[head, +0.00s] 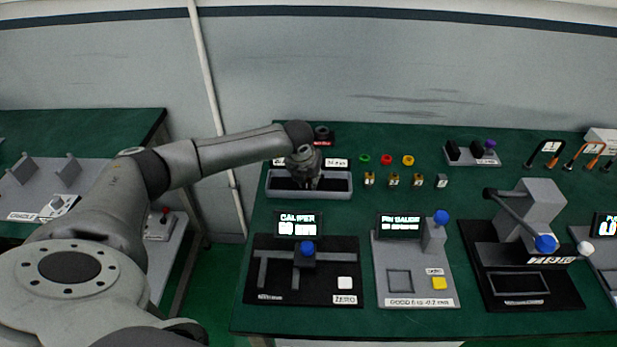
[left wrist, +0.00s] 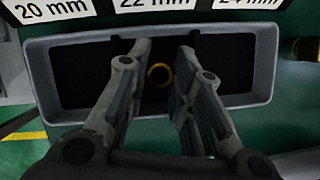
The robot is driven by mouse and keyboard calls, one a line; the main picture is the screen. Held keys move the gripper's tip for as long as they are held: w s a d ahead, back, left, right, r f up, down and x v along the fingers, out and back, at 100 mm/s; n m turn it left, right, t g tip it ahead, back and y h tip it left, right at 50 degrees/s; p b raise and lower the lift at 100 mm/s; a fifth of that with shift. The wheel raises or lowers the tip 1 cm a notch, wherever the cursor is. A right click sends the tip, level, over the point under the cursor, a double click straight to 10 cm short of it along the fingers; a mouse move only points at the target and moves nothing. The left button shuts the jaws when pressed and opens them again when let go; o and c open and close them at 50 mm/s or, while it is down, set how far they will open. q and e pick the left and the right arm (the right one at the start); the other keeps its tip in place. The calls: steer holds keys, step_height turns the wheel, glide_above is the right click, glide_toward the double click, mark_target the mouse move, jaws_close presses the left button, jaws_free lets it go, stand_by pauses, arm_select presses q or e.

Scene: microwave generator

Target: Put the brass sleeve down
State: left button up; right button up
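The brass sleeve shows as a small yellow ring (left wrist: 160,75) in the left wrist view, seen end-on against the dark floor of the middle part of the grey tray (left wrist: 262,60). My left gripper (left wrist: 164,47) points down into the tray, its two fingers apart on either side of the ring, with dark gaps visible between. In the head view my left gripper (head: 308,182) is over the tray (head: 282,193) and hides the sleeve. Labels reading 20 mm, 22 mm and 24 mm (left wrist: 155,4) line the tray's far side. My right gripper is not in view.
Several small brass-coloured pieces (head: 393,180) stand right of the tray, below coloured round pieces (head: 386,160). The caliper station (head: 270,285), pin gauge station (head: 430,275) and a lever device (head: 535,230) occupy the front. Green table (head: 450,210) is bare between them.

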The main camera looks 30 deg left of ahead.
arm_select(q)
steer(key=shift+r, duration=0.1)
steer(key=shift+r, duration=0.15)
steer(key=shift+s+r, duration=0.1)
steer(key=shift+r, duration=0.15)
steer(key=b+v, duration=0.3)
steer(key=v, duration=0.8)
steer(key=shift+s+d+r, duration=0.1)
steer(key=shift+s, duration=0.05)
